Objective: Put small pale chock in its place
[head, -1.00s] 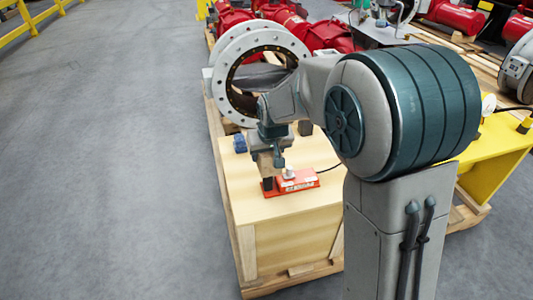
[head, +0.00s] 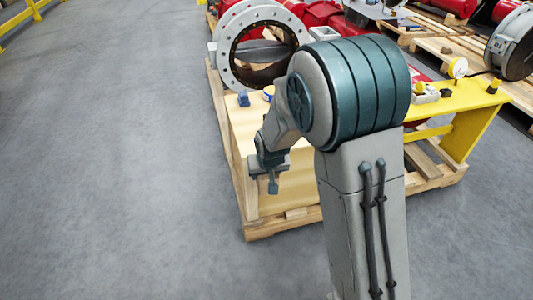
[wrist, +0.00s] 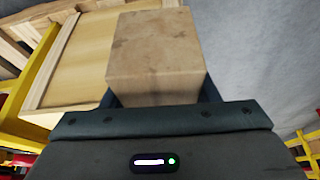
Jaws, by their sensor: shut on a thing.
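The pale chock, a light tan wooden block with faint smudges (wrist: 155,55), fills the top middle of the wrist view. My gripper (wrist: 158,92) is shut on it, with a dark finger partly showing on each side. In the head view my gripper (head: 270,180) hangs at the front left part of the wooden crate (head: 298,190). I cannot make out the chock in the head view. I cannot tell which spot is the chock's place.
A blue part (head: 243,99) stands on the crate's far end, before a large flanged ring (head: 232,65). A yellow bench (head: 465,105) with gauges is at the right. Grey floor (head: 120,170) is clear at the left.

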